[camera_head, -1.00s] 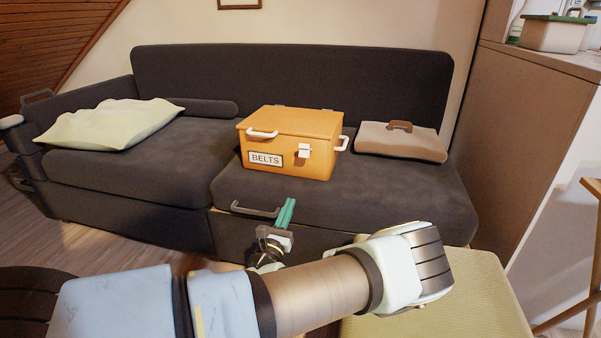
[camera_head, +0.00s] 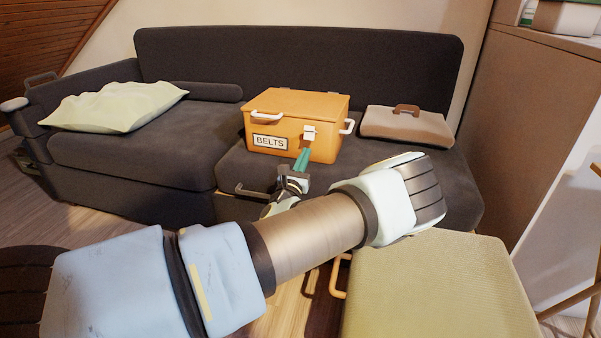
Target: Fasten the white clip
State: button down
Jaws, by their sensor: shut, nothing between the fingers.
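The white clip (camera_head: 309,132) sits on the front of an orange box (camera_head: 290,104) with a BELTS label (camera_head: 270,142). The clip is right of the label, just below the lid's edge. The box stands on the dark sofa with its lid down. Whether the clip is latched is too small to tell. My gripper (camera_head: 303,157) has teal fingers, shut with nothing held. In the picture its tips are just below the clip, in front of the box's lower front. I cannot tell whether they touch the box.
A beige case (camera_head: 408,124) with a brown handle lies right of the box. A pale pillow (camera_head: 112,104) lies on the sofa's left seat. A yellow-green padded surface (camera_head: 435,285) is at front right.

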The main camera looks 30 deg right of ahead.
jog(key=shift+w+d+r, duration=0.3)
jog(key=shift+w+r, duration=0.05)
jog(key=shift+r, duration=0.35)
jog(key=shift+r, duration=0.1)
jog(key=shift+s+r+g+y+p, duration=0.1)
jog(key=shift+r+g+y+p, duration=0.2)
jog(key=shift+p, duration=0.55)
